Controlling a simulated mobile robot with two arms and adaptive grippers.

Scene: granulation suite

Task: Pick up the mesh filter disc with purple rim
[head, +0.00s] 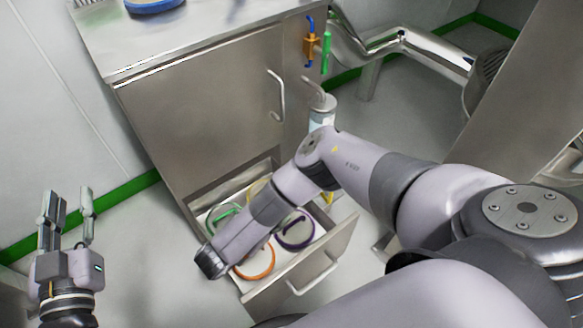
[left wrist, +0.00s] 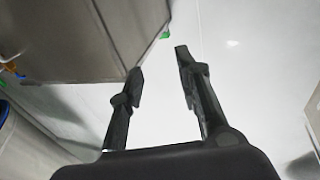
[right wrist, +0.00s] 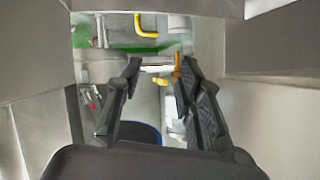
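The purple-rimmed mesh filter disc (head: 297,246) lies in the open drawer (head: 335,248) in the head view, just right of my right forearm, which hides part of it. My left gripper (head: 69,200) is at the far left of the head view, well apart from the drawer. It is open and empty, as the left wrist view (left wrist: 158,64) also shows. My right arm reaches over the drawer, but its fingers cannot be made out in the head view. In the right wrist view my right gripper (right wrist: 160,72) is open with nothing between its fingers.
The drawer also holds an orange-rimmed disc (head: 257,275), a green-rimmed one (head: 213,214) and a partly hidden yellow-rimmed one (head: 256,188). The steel cabinet (head: 200,110) stands behind. A bottle (head: 322,110) is near its right side. Floor left of the drawer is clear.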

